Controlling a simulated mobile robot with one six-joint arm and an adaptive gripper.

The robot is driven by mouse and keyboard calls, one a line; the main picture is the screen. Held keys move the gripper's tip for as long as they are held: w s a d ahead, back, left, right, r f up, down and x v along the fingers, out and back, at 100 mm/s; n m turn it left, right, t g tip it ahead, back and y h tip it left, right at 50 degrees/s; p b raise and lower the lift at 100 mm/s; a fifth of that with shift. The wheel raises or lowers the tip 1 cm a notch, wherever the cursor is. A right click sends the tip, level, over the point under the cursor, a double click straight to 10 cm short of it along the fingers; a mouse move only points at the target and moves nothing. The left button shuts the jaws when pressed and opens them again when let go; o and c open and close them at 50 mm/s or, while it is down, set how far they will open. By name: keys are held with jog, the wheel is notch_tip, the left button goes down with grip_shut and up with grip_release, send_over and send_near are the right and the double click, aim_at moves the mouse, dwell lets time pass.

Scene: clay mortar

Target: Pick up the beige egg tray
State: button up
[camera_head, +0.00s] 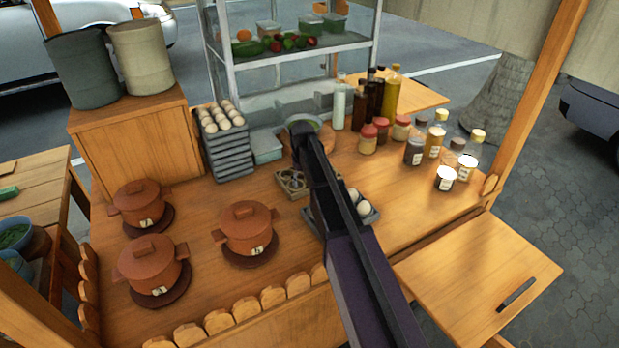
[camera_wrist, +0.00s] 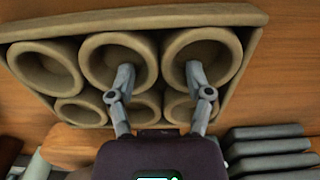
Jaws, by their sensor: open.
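The beige egg tray (camera_wrist: 150,20) fills much of the wrist view, with round empty cups and a raised rim. In the head view the beige egg tray (camera_head: 282,189) lies on the wooden counter, partly hidden by my arm. My gripper (camera_wrist: 159,76) is open and empty. Its two fingers appear over two neighbouring cups, with the wall between these cups lying between the fingertips. I cannot tell whether the fingertips touch the tray. In the head view my gripper's fingers cannot be made out clearly behind the arm.
A stack of grey egg trays (camera_head: 228,160) with eggs on top stands left of the beige tray. A grey tray with eggs (camera_head: 366,214) is at its right, partly behind my arm. Lidded clay pots (camera_head: 247,228) stand front left. Bottles and jars (camera_head: 415,148) stand back right.

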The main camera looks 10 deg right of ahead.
grip_shut()
jog(key=shift+r, duration=0.15)
notch_tip(320, 180, up, 10)
jog(key=p, duration=1)
dwell(0.8)
